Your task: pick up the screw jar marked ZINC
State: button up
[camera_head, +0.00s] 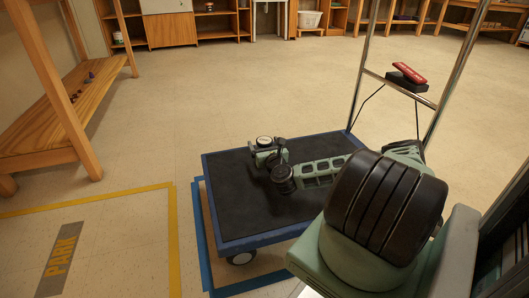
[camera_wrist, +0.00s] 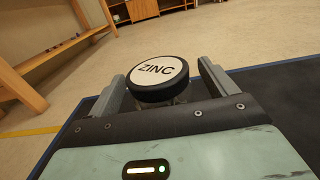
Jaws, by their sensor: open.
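The ZINC screw jar (camera_wrist: 157,72) has a black lid with a white round label reading ZINC. In the wrist view its lid sits between the two fingers of my gripper (camera_wrist: 160,84), with a gap on each side. The lid hides most of the jar's body. In the head view the jar (camera_head: 265,141) shows as a pale-topped round lid on the dark deck of the blue-edged cart (camera_head: 226,190). My gripper (camera_head: 268,155) is open around it there, low over the deck.
The cart has a metal push handle (camera_head: 365,73) at the right with a red-topped object (camera_head: 409,72) on it. A wooden bench (camera_head: 80,100) with small items stands at the left. The floor behind is clear.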

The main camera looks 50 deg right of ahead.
jog(key=c, duration=1.3)
jog(key=shift+r, duration=0.15)
